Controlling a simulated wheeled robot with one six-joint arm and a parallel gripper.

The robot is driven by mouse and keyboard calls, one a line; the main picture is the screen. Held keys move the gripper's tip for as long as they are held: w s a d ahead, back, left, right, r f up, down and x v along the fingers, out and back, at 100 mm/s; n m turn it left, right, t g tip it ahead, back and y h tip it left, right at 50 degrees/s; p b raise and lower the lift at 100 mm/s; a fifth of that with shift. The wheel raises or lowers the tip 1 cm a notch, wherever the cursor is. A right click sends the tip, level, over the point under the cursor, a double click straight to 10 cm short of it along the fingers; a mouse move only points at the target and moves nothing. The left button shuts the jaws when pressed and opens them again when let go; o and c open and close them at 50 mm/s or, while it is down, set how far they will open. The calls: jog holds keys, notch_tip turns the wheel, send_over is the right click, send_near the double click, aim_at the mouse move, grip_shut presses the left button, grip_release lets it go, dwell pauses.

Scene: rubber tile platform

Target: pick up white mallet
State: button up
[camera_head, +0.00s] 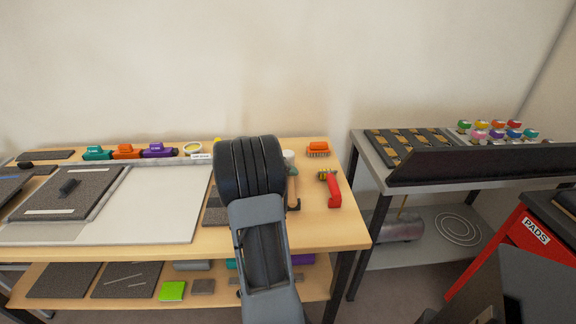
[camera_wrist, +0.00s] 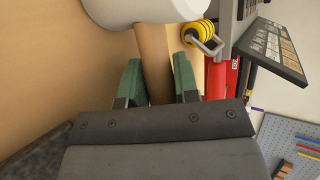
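The white mallet shows in the wrist view as a large white head (camera_wrist: 147,10) at the top with a tan handle (camera_wrist: 155,50) running down from it. My gripper (camera_wrist: 158,75) has its two green fingers on either side of the handle, just below the head. The fingers look apart, with the handle between them; whether either finger touches it is hard to tell. In the head view a small part of the pale mallet head (camera_head: 289,156) shows just right of my arm on the wooden table. My arm hides my fingertips and much of the mallet there.
A red tool with yellow parts (camera_head: 332,188) lies right of the mallet, and an orange brush (camera_head: 318,148) behind it. A white board (camera_head: 165,205) and a grey tile (camera_head: 70,190) lie to the left. A grey bench (camera_head: 372,165) stands at right.

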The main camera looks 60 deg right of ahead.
grip_shut()
jog(key=shift+r, duration=0.1)
jog(key=shift+r+p, duration=0.3)
jog(key=shift+r, duration=0.25)
notch_tip(320, 180, up, 2)
jog(key=shift+r+p, duration=0.15)
jog(key=shift+p, duration=0.3)
jog(key=s+r+p+v, duration=0.1)
jog(key=s+p+v, duration=0.1)
jog(key=v, duration=1.4)
jog(key=shift+a+p, duration=0.45)
jog(key=shift+a, duration=0.15)
jog(key=shift+s+r, duration=0.1)
jog(key=shift+r, duration=0.05)
